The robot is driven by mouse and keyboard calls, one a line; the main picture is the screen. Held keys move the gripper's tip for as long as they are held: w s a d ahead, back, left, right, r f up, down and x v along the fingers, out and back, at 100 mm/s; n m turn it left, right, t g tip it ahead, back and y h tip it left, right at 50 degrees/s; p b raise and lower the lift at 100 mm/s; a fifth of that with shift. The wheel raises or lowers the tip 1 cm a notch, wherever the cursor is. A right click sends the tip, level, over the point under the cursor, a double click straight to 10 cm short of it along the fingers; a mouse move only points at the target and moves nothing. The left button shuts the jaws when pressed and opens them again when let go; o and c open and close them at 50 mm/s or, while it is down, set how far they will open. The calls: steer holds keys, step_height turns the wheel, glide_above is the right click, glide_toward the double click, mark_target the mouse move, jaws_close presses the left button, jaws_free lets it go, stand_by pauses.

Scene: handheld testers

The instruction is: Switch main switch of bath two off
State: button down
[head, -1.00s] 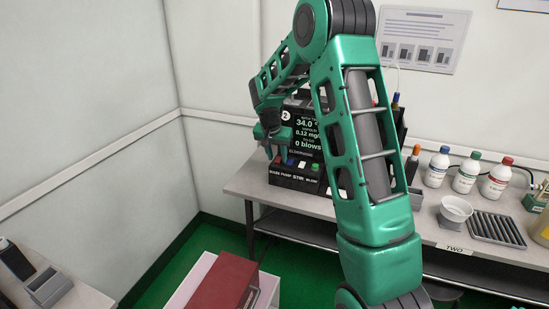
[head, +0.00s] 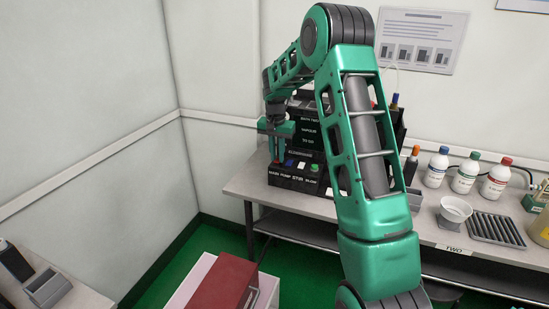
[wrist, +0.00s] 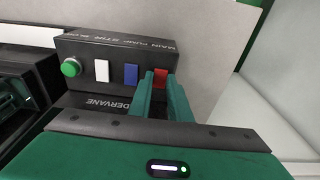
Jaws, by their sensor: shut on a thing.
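The bath two unit (head: 310,130) stands on the bench below my arm, its dark display partly hidden by my gripper and arm. Its display shows label text but no lit numbers. The front control box (head: 295,178) is labelled MAIN, PUMP, STIR and a partly legible last word. In the wrist view the red main switch (wrist: 161,77) is between my fingertips. My gripper (wrist: 163,88) is shut on it, seen from above; in the head view my gripper (head: 276,158) points down at the left end of the box.
Beside the red switch are a blue switch (wrist: 131,74), a white switch (wrist: 102,71) and a green round button (wrist: 71,68). Bottles (head: 466,173), a white bowl (head: 455,209) and a ribbed rack (head: 496,229) stand to the right on the bench. A red case (head: 222,285) lies in front.

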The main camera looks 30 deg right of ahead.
mark_target(276, 162)
steer(key=c, duration=1.6)
jaws_free()
steer(key=shift+c, duration=0.2)
step_height(276, 162, up, 11)
steer(key=a, duration=0.1)
steer(key=shift+s+f, duration=0.2)
steer(key=shift+s, duration=0.15)
